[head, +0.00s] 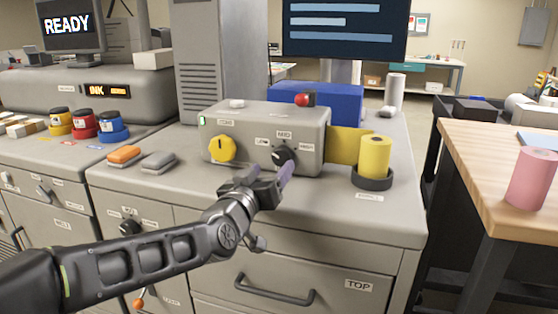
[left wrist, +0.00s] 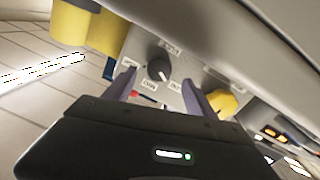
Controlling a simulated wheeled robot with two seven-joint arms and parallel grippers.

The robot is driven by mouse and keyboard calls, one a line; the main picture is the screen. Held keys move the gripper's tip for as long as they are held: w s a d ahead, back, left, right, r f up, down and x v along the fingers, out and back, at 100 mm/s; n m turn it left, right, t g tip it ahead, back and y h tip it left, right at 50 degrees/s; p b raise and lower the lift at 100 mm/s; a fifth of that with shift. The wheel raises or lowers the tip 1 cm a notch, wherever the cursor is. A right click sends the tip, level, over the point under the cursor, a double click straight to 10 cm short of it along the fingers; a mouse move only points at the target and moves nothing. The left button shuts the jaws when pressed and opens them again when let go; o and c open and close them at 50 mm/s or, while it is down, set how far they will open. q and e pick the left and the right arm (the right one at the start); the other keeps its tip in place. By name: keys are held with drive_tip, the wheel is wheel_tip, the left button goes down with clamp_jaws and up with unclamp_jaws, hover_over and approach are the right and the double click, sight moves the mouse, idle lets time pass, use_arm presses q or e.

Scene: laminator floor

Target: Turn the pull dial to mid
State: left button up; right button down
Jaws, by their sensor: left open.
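The black dial (head: 284,155) sits on the front of a grey control box (head: 309,130). A label reading MID is above it, with another label on each side. Its white pointer leans toward the upper-left label. In the left wrist view, which is turned upside down, the dial (left wrist: 158,66) shows between my finger tips, with its white mark toward the lower-right label. My left gripper (head: 264,176) is open and empty, in front of and slightly below the dial, apparently not touching it. My right gripper is not in view.
A yellow dial (head: 222,148) is left of the black one. A yellow roll (head: 375,157) stands in a dark holder at right. Orange and grey blocks (head: 125,154) lie on the counter at left. A drawer handle (head: 275,292) juts out below. A pink roll (head: 532,178) stands on a wooden table.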

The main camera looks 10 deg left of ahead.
sight(280, 159)
use_arm(q)
drive_tip(key=w, duration=0.5)
drive_tip(key=shift+w+d+p, duration=0.3)
drive_tip(key=shift+p, duration=0.05)
drive_tip(key=shift+c, duration=0.6)
drive_tip(key=c, duration=1.3)
